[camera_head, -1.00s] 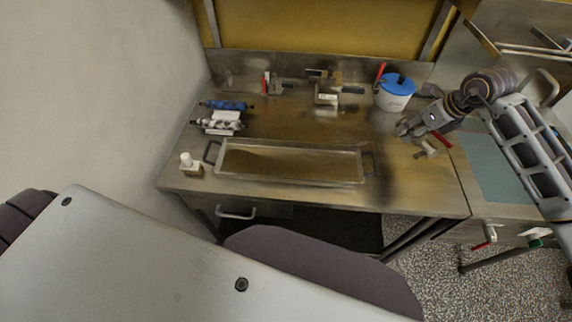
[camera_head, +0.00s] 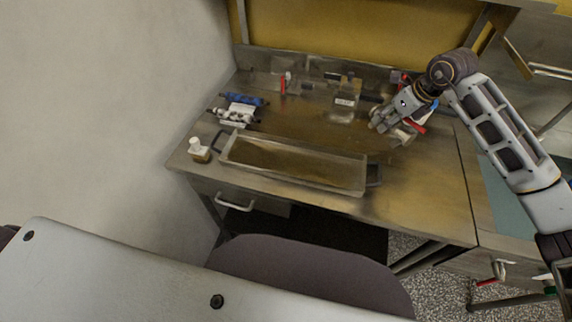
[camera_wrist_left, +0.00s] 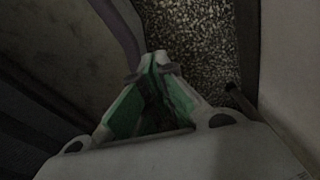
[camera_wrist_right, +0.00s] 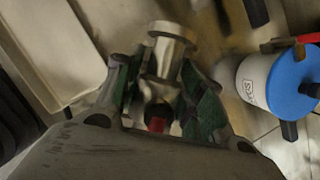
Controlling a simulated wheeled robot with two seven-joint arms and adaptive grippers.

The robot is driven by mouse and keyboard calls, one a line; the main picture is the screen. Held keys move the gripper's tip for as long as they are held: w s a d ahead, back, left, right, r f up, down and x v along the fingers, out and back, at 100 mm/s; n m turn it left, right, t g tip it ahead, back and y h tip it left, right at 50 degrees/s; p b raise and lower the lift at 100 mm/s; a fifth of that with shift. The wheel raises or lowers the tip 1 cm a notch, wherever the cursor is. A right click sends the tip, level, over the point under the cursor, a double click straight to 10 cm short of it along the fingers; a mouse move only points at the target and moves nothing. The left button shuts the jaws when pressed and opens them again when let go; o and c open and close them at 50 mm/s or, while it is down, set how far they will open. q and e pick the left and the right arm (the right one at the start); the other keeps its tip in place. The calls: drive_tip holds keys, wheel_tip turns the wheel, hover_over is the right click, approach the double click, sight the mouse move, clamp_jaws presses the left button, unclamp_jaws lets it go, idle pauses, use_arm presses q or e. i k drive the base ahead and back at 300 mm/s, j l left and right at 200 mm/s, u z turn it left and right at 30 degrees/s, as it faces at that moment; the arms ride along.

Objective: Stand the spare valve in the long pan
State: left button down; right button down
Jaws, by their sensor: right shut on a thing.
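The spare valve (camera_head: 403,134), a pale metal body with a red part, is in my right gripper (camera_head: 384,124), above the worktop right of the long pan. In the right wrist view its round flanged end (camera_wrist_right: 172,42) sticks out between the fingers, and a red bit shows near the palm. The long pan (camera_head: 290,160) is a shallow metal tray with dark end handles, lying empty on the worktop. Its pale corner shows at upper left in the right wrist view (camera_wrist_right: 60,55). My left gripper (camera_wrist_left: 152,68) looks shut and empty, low over the speckled floor; it is out of the head view.
A white tub with a blue lid (camera_wrist_right: 265,85) stands close beside my right gripper. A rack with blue and silver pieces (camera_head: 240,110) and a small white-knobbed block (camera_head: 199,150) are left of the pan. A metal fixture (camera_head: 346,100) stands behind it.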

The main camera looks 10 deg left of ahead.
sight(293, 163)
drive_tip(key=l+u, duration=0.4)
drive_tip(key=k+l+u, duration=0.1)
drive_tip(key=u, duration=0.3)
drive_tip(key=k+l+u, duration=0.15)
drive_tip(key=l+u, duration=0.25)
drive_tip(key=k+l+u, duration=0.15)
drive_tip(key=u, duration=0.25)
